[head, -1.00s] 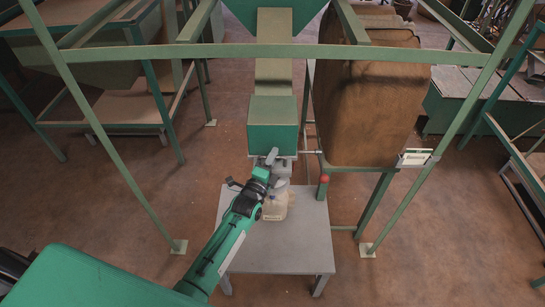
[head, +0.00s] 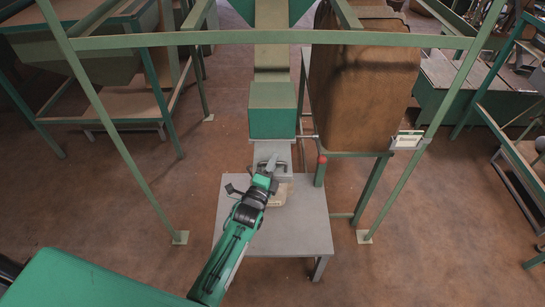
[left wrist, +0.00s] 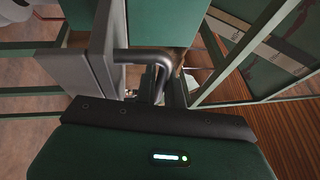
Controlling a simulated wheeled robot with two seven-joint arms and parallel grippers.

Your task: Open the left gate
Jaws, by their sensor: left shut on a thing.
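The green chute box (head: 272,110) hangs in the middle of the head view. The gate, a flat grey plate (head: 282,150), shows under its near edge and sticks out toward me. My left gripper (head: 269,166) is at the near end of this plate, shut on the gate's handle. In the left wrist view a dark bent bar (left wrist: 152,57), which looks like the handle, shows beyond the gripper body; its near end is partly hidden. My right gripper is not in view.
A grey table (head: 290,230) stands below, with a pale container (head: 278,197) partly hidden under my gripper. A brown hopper (head: 362,85) stands to the right. Green frame posts (head: 110,130) and a crossbar (head: 390,39) surround the chute.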

